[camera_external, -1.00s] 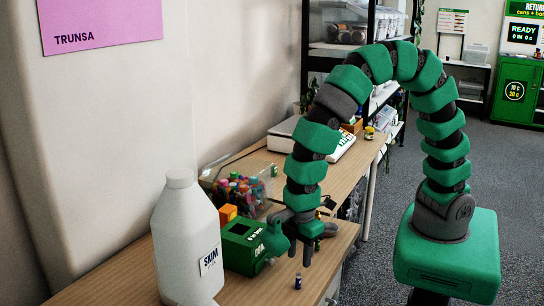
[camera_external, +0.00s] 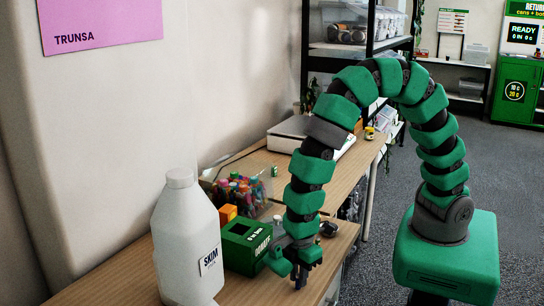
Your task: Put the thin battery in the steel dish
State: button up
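My gripper (camera_external: 299,283) points down, low over the front of the wooden table, right of the green box. Its dark fingers are at the spot where a small blue upright cylinder, likely the thin battery, stood a second ago. The fingers hide that cylinder now, and I cannot tell whether they are open or shut on it. I cannot make out the steel dish; my arm covers part of the table behind the gripper.
The green box (camera_external: 240,252) stands close left of my gripper, with a large white SKIM bottle (camera_external: 183,240) beyond it. An orange block (camera_external: 228,213), a clear bin of coloured markers (camera_external: 240,190) and a small dark object (camera_external: 328,229) are behind. The table's right edge is near.

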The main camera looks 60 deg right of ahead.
grip_shut()
jog(key=shift+r, duration=0.15)
jog(key=shift+r, duration=0.9)
jog(key=shift+s+r, duration=0.15)
jog(key=shift+r, duration=0.7)
jog(key=s+d+r+b, duration=0.1)
jog(key=s+d+b, duration=0.6)
jog(key=s+d, duration=0.3)
jog(key=shift+s+d, duration=0.4)
jog(key=shift+s, duration=0.35)
jog(key=shift+r, duration=0.1)
